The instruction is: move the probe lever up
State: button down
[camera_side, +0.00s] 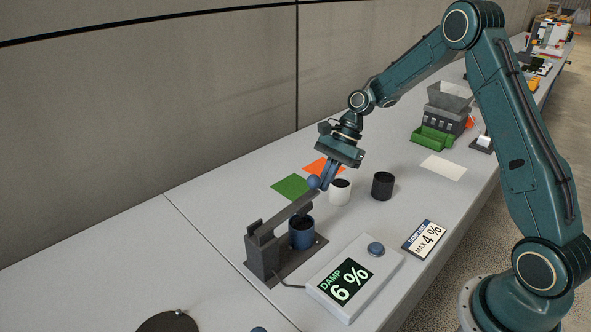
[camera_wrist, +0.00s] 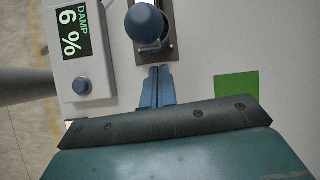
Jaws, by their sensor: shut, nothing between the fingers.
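The probe lever (camera_side: 290,210) is a dark grey bar reaching from a dark stand (camera_side: 262,254) to a blue ball knob (camera_side: 313,183). It passes over a blue cup (camera_side: 301,238) with dark contents; whether a probe sits in the contents is hidden. My gripper (camera_side: 325,184) is shut and empty, its blue fingertips beside the knob at the lever's free end. In the wrist view the knob (camera_wrist: 146,25) lies just beyond the closed fingertips (camera_wrist: 156,72), with a small gap in the picture. Contact cannot be told.
A meter (camera_side: 352,278) reading "DAMP 6 %" stands beside the stand, near a card (camera_side: 424,238) saying max 4 %. A white cup (camera_side: 340,192) and black cup (camera_side: 383,186) stand behind. Green (camera_side: 291,187) and orange (camera_side: 322,166) squares lie flat. A grey hopper (camera_side: 445,108) stands farther back.

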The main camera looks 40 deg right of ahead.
aim_at(316, 189)
jog(key=shift+s+a+r, duration=0.2)
jog(key=shift+a+r, duration=0.7)
jog(key=shift+r, duration=0.25)
jog(key=shift+r, duration=0.15)
